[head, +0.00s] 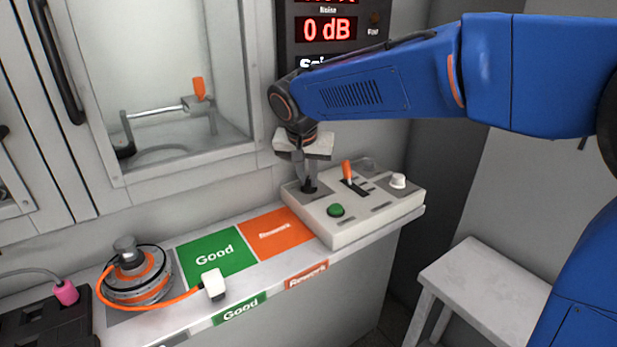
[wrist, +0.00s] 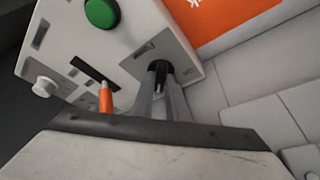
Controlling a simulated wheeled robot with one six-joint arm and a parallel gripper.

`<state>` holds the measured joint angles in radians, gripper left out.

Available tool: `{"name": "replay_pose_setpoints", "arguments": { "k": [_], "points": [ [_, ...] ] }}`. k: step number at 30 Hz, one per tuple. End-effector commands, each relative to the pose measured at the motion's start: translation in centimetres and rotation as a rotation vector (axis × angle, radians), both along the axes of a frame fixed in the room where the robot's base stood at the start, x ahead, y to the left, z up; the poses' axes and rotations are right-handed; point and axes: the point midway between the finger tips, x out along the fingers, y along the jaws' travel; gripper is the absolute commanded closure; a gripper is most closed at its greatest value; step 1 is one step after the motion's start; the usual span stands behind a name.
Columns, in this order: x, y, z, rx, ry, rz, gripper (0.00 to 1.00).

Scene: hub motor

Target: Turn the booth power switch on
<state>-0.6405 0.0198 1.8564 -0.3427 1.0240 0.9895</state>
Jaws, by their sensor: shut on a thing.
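The white control box (head: 352,222) stands at the right end of the bench. A small switch with a round black base (wrist: 159,67) sits at one corner of its top, the back left corner in the head view; its label is too small to read. My gripper (head: 308,186) reaches down to it from above. In the wrist view both fingertips (wrist: 162,85) are close together around a small metal lever at that base, shut on it. The fingers hide most of the lever, so I cannot tell which way it is set.
The box also carries an orange-handled lever (head: 347,172), a green button (head: 336,210) and a white knob (head: 398,181). Left are orange Rework (head: 278,234) and green Good (head: 216,254) areas, then the hub motor (head: 135,275) with an orange cable. The display (head: 326,29) reads 0 dB.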

Motion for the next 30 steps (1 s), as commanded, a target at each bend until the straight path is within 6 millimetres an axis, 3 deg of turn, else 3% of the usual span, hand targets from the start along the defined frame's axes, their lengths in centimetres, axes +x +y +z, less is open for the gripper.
{"name": "replay_pose_setpoints", "arguments": {
  "k": [9, 10, 12, 23, 30],
  "points": [
    [0.0, 0.0, 0.0, 0.001, 0.0, -0.002, 1.0],
    [0.0, 0.0, 0.0, 0.001, 0.001, -0.002, 0.82],
    [0.0, 0.0, 0.0, 0.001, 0.001, -0.002, 0.68],
    [-0.1, 0.0, 0.3, 0.001, 0.0, -0.001, 0.68],
    [-1.3, 0.3, 3.3, 0.002, -0.002, -0.001, 0.68]
  ]
}}
